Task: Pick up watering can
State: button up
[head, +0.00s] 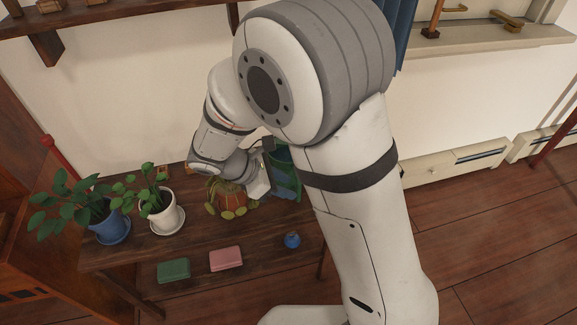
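A teal-green object (287,178), which looks like the watering can, stands at the right end of the wooden shelf table. My arm hides part of it, so its handle and spout cannot be made out. My gripper (262,180) is just left of it, above a plant in an orange-brown pot (228,193). The fingers are small and partly covered by my arm, so I cannot tell whether they are open or shut or touch the green object.
A blue-potted plant (108,226) and a white-potted plant (163,214) stand on the tabletop (190,240) to the left. A green box (173,270), a pink box (226,258) and a small blue item (292,240) lie lower, near the front. A wall shelf (110,12) hangs above.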

aim_at(299, 200)
jog(key=b+x, duration=0.2)
jog(key=x, duration=0.3)
jog(key=shift+w+d+f, duration=0.1)
jog(key=shift+d+f, duration=0.1)
jog(key=shift+r, duration=0.1)
grip_shut()
dwell(1.2)
